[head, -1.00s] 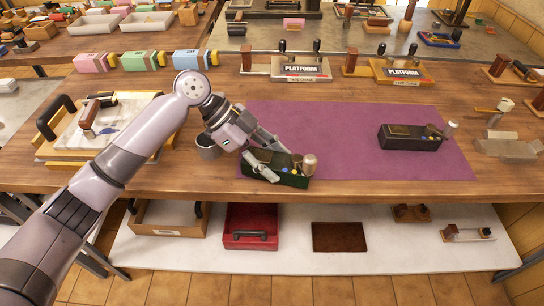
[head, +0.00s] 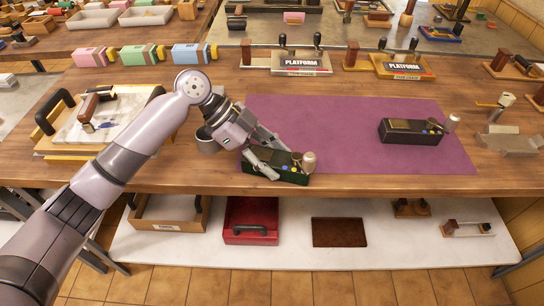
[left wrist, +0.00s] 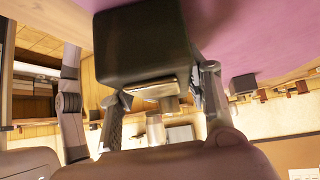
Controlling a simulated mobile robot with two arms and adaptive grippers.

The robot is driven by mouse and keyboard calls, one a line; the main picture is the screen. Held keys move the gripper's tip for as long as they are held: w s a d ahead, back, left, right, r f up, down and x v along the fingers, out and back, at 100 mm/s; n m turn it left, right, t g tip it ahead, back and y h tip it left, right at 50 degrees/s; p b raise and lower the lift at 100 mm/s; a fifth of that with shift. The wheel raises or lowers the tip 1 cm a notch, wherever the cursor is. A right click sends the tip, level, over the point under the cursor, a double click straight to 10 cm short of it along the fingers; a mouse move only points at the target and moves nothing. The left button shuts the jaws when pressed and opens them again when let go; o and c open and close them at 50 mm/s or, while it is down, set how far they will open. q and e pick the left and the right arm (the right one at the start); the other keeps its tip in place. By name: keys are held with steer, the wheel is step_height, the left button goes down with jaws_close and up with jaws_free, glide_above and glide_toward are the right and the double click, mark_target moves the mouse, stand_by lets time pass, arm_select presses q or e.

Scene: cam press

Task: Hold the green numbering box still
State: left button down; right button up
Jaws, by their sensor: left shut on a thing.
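The green numbering box (head: 290,176) sits on the front edge of the purple mat (head: 330,118), with a round tan knob and small blue and yellow buttons at its right end. My left gripper (head: 268,158) has its fingers on either side of the box's left part and is shut on it. In the left wrist view the box (left wrist: 145,45) shows as a dark block, with the fingers (left wrist: 160,98) at its sides. Its far face is hidden there. A second, black numbering box (head: 405,132) stands on the mat at the right, apart from the gripper. My right gripper is not in view.
Two platform presses (head: 300,66) (head: 403,70) and several coloured boxes (head: 140,56) line the back. The mat's middle is clear. A red tray (head: 250,218) lies on the shelf below.

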arm_select(q)
steer(key=c, duration=0.8)
jaws_free()
steer(key=shift+o, duration=0.2)
steer(key=shift+a, duration=0.1)
steer(key=v, duration=1.2)
